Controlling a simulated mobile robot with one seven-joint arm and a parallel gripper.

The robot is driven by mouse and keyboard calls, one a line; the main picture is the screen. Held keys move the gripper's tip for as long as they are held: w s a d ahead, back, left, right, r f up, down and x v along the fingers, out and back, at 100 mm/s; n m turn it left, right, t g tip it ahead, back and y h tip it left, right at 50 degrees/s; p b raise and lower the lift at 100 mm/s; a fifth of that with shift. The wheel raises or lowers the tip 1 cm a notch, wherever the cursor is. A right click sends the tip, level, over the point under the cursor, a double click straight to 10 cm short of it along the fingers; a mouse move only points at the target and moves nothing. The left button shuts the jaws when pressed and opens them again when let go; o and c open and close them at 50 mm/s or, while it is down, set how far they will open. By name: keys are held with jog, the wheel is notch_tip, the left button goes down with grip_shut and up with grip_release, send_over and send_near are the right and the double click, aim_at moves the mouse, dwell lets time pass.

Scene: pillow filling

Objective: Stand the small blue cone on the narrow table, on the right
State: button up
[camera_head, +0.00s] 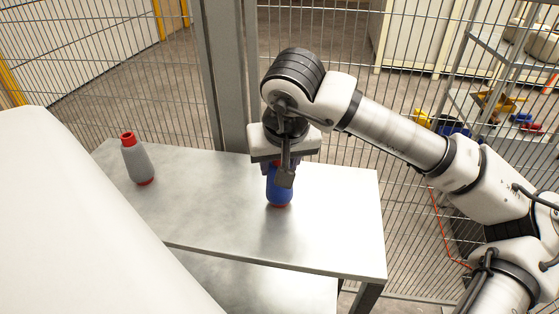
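A small blue cone (279,194) with a red base is upright at the right part of the narrow table (335,229). Its base appears to meet the tabletop, though I cannot tell whether it rests there or is just above it. My gripper (281,180) points down over the cone. One finger crosses in front of the cone's upper part, and the cone's top is hidden by the gripper. The other finger is hidden, so I cannot see whether the fingers touch the cone.
A grey cone (138,162) with a red top and base stands on the table's left part. A wire fence (110,85) and a post (228,70) rise behind the table. A shelf (500,55) with colored items is beyond the fence at right. The tabletop between the cones is clear.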

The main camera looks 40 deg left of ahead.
jog(key=shift+f+b, duration=0.2)
jog(key=shift+b, duration=0.1)
jog(key=o, duration=1)
jog(key=shift+r, duration=0.1)
jog(key=shift+o, duration=0.2)
jog(key=shift+r, duration=0.1)
jog(key=shift+r+p, duration=0.2)
jog(key=shift+p, duration=0.15)
jog(key=v, duration=1.1)
jog(key=shift+d+r, duration=0.2)
jog(key=shift+r, duration=0.1)
jog(key=shift+s, duration=0.1)
